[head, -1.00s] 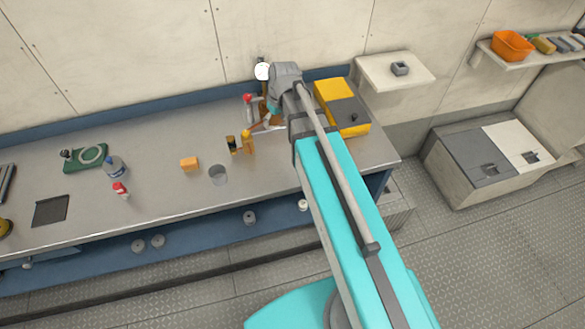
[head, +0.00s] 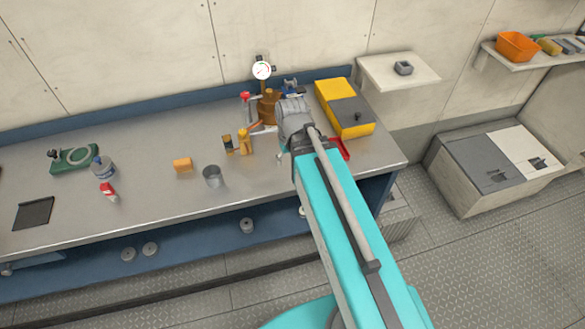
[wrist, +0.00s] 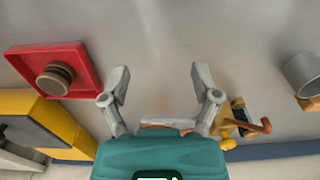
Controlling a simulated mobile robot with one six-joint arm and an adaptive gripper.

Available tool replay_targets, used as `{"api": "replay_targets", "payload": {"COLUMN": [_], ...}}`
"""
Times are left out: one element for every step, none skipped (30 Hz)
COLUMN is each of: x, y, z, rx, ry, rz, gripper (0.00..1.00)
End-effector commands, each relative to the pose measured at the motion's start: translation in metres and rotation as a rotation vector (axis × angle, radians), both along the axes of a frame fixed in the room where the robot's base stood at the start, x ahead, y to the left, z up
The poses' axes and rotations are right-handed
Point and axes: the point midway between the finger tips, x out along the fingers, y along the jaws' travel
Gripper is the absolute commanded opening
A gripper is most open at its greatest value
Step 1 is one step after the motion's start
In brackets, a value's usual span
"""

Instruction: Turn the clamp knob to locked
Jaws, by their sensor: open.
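My gripper (wrist: 160,84) is open and empty in the wrist view, its two fingers spread above bare bench top. I cannot tell for certain which part is the clamp knob. A yellow fitting with an orange-brown lever (head: 250,136) stands on the bench left of my wrist; it also appears right of my fingers in the wrist view (wrist: 242,125). A brass-coloured body with a round gauge (head: 262,70) stands behind, with a red knob (head: 245,97) beside it. No lock marking is readable.
A red tray (wrist: 82,58) holding a brown round piece (wrist: 54,79) lies left of my fingers in the wrist view. A yellow and grey box (head: 345,105) stands at the bench's right. A metal cup (head: 213,176) and orange block (head: 182,164) stand left. The front middle bench is clear.

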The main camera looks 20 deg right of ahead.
Motion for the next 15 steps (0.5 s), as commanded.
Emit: {"api": "replay_targets", "payload": {"x": [-0.0049,-0.0065,-0.0082,-0.0094,-0.0103,-0.0113,-0.0118,-0.0122,-0.0126,-0.0126,-0.0126,-0.0126,-0.0125,-0.0125,-0.0125], "y": [-0.0005,-0.0018,-0.0028,-0.0032,-0.0035,-0.0038,-0.0039,-0.0039,-0.0041,-0.0041,-0.0041,-0.0041,-0.0041,-0.0041,-0.0041], "z": [-0.0052,-0.0063,-0.0074,-0.0081,-0.0087,-0.0091,-0.0093,-0.0095,-0.0095,-0.0095,-0.0094,-0.0093,-0.0092,-0.0091,-0.0091], "rx": [-0.003,-0.005,-0.008,-0.009,-0.011,-0.012,-0.013,-0.014,-0.014,-0.014,-0.015,-0.015,-0.015,-0.015,-0.014], "ry": [0.003,0.005,0.008,0.009,0.01,0.012,0.012,0.013,0.014,0.014,0.014,0.014,0.014,0.014,0.014], "rz": [-0.01,-0.015,-0.022,-0.027,-0.031,-0.035,-0.037,-0.039,-0.04,-0.041,-0.041,-0.041,-0.041,-0.041,-0.041], "gripper": [0.79,0.79,0.79,0.79,0.79,0.79,0.79,0.79,0.79,0.79,0.79,0.79,0.79,0.79,0.79]}}
